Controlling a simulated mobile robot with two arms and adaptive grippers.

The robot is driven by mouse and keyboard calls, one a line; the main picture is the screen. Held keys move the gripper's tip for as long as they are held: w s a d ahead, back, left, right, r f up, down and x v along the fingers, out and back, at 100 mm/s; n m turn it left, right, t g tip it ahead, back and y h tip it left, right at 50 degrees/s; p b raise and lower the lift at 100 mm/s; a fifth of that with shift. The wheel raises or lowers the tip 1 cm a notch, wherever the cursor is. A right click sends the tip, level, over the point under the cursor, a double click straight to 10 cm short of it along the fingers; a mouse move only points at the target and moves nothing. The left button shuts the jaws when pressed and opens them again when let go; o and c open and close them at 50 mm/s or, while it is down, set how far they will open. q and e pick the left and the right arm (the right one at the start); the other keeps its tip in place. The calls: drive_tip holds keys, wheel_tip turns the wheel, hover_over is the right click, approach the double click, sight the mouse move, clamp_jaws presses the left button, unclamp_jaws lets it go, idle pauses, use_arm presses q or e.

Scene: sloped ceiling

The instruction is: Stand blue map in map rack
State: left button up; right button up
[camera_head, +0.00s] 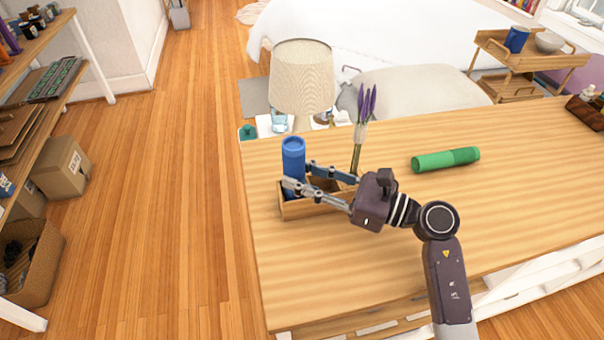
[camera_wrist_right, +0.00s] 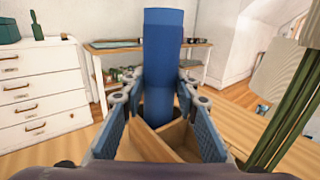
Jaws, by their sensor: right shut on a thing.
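The blue map (camera_head: 293,148) is a rolled blue tube, standing upright at the left end of the map rack (camera_head: 300,211), a small open wooden box with dividers on the table. My right gripper (camera_head: 299,176) is shut on the blue map, one finger on each side. In the right wrist view the blue map (camera_wrist_right: 163,55) rises between the finger pads, and its lower end is down within the rack (camera_wrist_right: 148,144). Whether it touches the rack floor is hidden. My left gripper is not in view.
A green rolled tube (camera_head: 445,159) lies on the wooden table (camera_head: 370,270) to the right. Purple flowers (camera_head: 364,115) stand upright near the rack's right end, their base partly hidden by my gripper. A lamp (camera_head: 302,77) stands behind the table. The table's front left is clear.

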drive_tip(key=shift+f, duration=0.2)
drive_tip(key=o, duration=1.2)
drive_tip(key=shift+o, duration=0.2)
drive_tip(key=shift+r, duration=0.15)
drive_tip(key=shift+r, duration=0.25)
drive_tip(key=b+v, duration=0.2)
drive_tip(key=v, duration=0.5)
drive_tip(key=shift+s+d+f, duration=0.15)
drive_tip(key=shift+d, duration=0.05)
